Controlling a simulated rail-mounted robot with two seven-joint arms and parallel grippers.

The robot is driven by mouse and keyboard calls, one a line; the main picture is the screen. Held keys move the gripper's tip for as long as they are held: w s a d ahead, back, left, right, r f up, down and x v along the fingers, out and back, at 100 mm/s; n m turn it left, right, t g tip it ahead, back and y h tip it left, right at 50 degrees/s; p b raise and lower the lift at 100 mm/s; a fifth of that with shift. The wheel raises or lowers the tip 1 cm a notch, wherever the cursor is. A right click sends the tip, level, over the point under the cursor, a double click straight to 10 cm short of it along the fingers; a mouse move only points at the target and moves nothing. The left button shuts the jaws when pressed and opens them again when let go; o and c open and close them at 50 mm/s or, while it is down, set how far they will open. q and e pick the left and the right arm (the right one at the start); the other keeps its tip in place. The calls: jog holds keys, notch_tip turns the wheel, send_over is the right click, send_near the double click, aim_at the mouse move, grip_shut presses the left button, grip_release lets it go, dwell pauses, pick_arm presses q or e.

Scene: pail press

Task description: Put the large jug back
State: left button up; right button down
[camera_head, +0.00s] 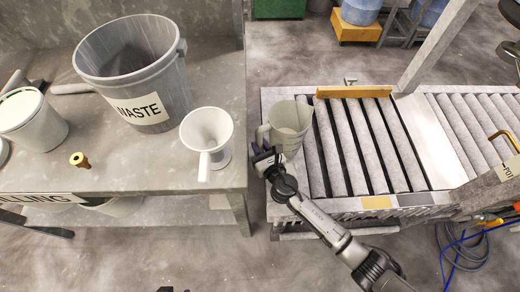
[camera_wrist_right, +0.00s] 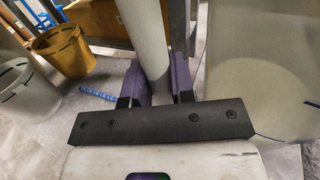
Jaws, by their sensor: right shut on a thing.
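A large translucent grey jug (camera_head: 291,118) is at the left end of the roller conveyor, beside the workbench, and looks upright. My right gripper (camera_head: 266,160) is shut on its handle on the jug's left side. In the right wrist view the pale handle (camera_wrist_right: 146,35) passes between the purple fingers (camera_wrist_right: 158,88), and the jug's body (camera_wrist_right: 268,70) fills the right. I cannot tell whether the jug's base touches anything. My left gripper is not in view.
The bench (camera_head: 110,175) carries a grey WASTE bin (camera_head: 120,60), a white handled funnel-like vessel (camera_head: 207,132), a pale pail (camera_head: 35,120) and a brass fitting (camera_head: 80,160). A wooden bar (camera_head: 353,91) lies along the conveyor's far edge. The rollers (camera_head: 365,145) are clear.

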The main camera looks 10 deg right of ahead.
jog(key=shift+f, duration=0.3)
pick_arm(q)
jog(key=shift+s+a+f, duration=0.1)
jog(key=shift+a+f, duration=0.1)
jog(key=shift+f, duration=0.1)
pick_arm(e)
jog(key=shift+r, duration=0.1)
jog(key=c, duration=1.4)
grip_release()
jog(key=shift+f, duration=0.3)
jog(key=o, duration=0.4)
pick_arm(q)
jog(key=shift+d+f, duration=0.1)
pick_arm(e)
jog(key=shift+o, duration=0.2)
jog(key=shift+r, duration=0.1)
